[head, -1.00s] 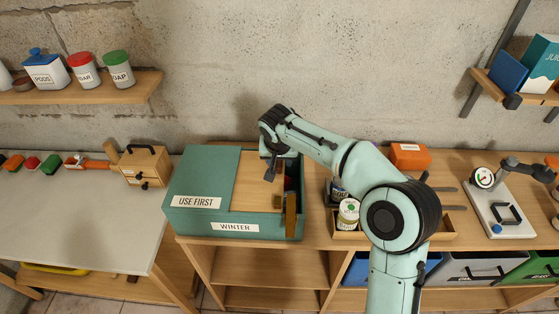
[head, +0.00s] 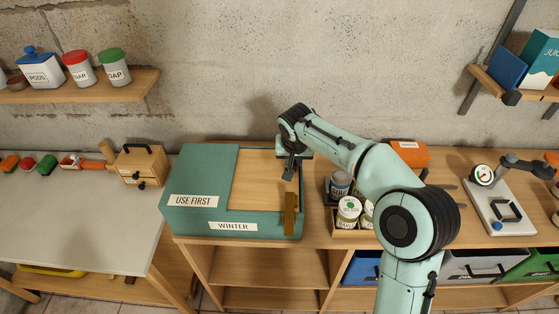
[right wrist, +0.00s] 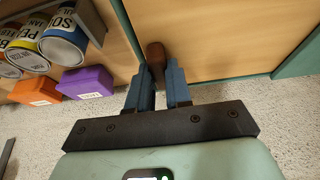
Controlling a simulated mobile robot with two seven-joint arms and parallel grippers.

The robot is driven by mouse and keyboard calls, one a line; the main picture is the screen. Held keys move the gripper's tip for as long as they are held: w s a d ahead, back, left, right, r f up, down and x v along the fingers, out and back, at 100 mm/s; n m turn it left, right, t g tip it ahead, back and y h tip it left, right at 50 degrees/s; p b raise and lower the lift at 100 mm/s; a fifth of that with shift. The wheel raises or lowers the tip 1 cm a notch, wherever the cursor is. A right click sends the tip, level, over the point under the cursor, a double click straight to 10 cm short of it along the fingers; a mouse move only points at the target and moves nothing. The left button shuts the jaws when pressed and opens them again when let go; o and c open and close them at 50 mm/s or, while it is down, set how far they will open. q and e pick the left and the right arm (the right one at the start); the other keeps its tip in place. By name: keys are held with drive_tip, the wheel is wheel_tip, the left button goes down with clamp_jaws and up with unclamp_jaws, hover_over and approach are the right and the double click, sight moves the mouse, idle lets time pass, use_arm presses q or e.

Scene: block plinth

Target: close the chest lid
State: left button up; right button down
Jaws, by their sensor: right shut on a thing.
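The chest is a green box (head: 200,177) on the wooden bench, with labels "USE FIRST" and "WINTER" on it. Its lid is a flat wooden panel (head: 262,182) that lies in the top and reaches across to about the right wall; no opening shows there, though my gripper hides part of that edge. My right gripper (head: 289,172) is at the lid's right end. In the right wrist view, its blue fingers (right wrist: 159,88) are shut on a brown knob (right wrist: 156,56) against the wooden panel. My left gripper is not in view.
A small upright wooden piece (head: 290,214) stands at the chest's front right corner. A tray with several labelled cans (head: 348,209) is just right of the chest, under my arm. A wooden box with a black handle (head: 139,166) stands to the left.

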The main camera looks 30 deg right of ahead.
drive_tip(key=shift+s+d, duration=0.45)
drive_tip(key=shift+d, duration=0.35)
drive_tip(key=c, duration=1)
unclamp_jaws()
drive_tip(key=shift+c, duration=0.2)
drive_tip(key=shift+r, duration=0.1)
drive_tip(key=p+v, duration=0.1)
drive_tip(key=v, duration=1.2)
